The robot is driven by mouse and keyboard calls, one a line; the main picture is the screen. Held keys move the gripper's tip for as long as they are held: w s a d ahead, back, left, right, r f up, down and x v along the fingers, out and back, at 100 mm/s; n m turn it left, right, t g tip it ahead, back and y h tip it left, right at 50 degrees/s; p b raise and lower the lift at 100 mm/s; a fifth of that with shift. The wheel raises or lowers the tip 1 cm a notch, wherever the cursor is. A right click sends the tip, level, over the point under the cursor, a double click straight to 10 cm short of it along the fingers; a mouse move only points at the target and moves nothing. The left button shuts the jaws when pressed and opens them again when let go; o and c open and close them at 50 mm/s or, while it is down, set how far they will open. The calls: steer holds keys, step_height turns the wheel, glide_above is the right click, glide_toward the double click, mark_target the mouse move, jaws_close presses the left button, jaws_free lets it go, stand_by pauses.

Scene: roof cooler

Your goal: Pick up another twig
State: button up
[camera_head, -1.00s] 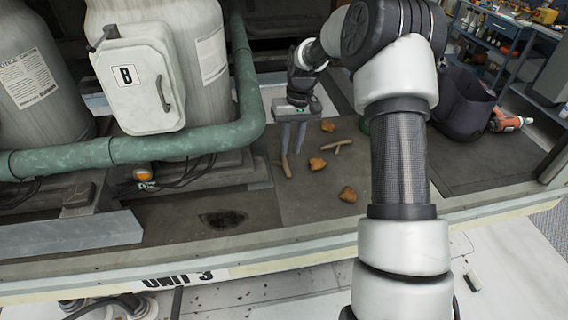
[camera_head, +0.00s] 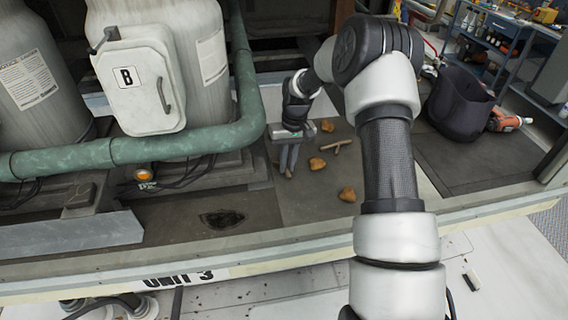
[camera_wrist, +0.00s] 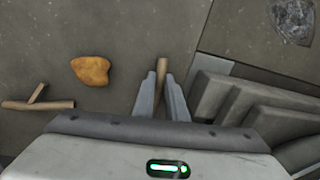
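A straight brown twig (camera_wrist: 162,66) lies between the two grey fingers of my gripper (camera_wrist: 161,76) in the wrist view, with its far end sticking out past the tips. In the head view my gripper (camera_head: 288,172) points down at the deck, its fingers close together around this twig, of which only a small end (camera_head: 288,175) shows. The fingers look closed on it; the contact itself is hard to see. A second, forked twig (camera_head: 337,146) lies on the deck to the right; it also shows at the left of the wrist view (camera_wrist: 40,104).
Orange-brown leaf-like clumps (camera_head: 317,164) lie on the deck near my gripper, one of them nearer the front edge (camera_head: 347,194). A dark open bin (camera_head: 462,104) stands to the right. A green pipe (camera_head: 249,100) and stepped grey blocks (camera_wrist: 235,98) are close by.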

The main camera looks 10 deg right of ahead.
jaws_close()
steer(key=shift+r, duration=0.15)
